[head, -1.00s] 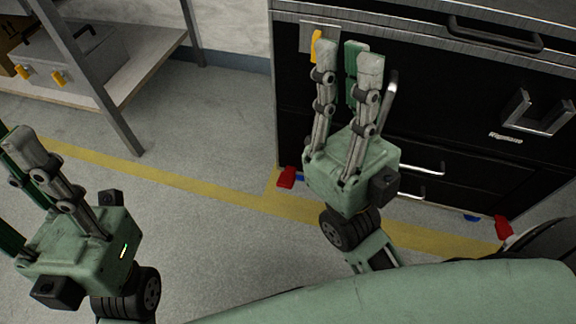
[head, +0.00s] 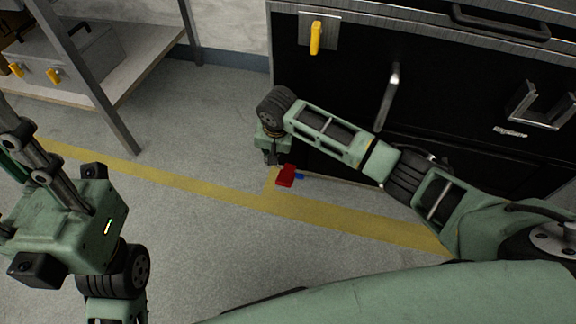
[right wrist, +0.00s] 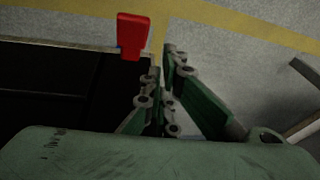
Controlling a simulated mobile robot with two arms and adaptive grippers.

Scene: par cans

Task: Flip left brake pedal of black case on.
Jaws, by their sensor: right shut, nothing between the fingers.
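The black case (head: 330,100) stands at the upper right in the head view. Its left brake pedal (head: 286,176) is red and sticks out low at the near left corner. It also shows in the right wrist view (right wrist: 132,36). My right gripper (head: 272,160) points down beside the pedal, on its left side in the head view. In the right wrist view my right gripper (right wrist: 160,62) is shut and empty, close to the pedal; I cannot tell if they touch. My left gripper (head: 15,135) is at the left edge, away from the case, its fingertips cut off.
A blue piece (head: 299,176) sits beside the red pedal. A yellow latch (head: 316,38) and metal handles (head: 392,92) are on the case. A shelf (head: 150,70) with a grey box (head: 80,55) stands at the left. The floor (head: 200,135) between is clear, with yellow tape.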

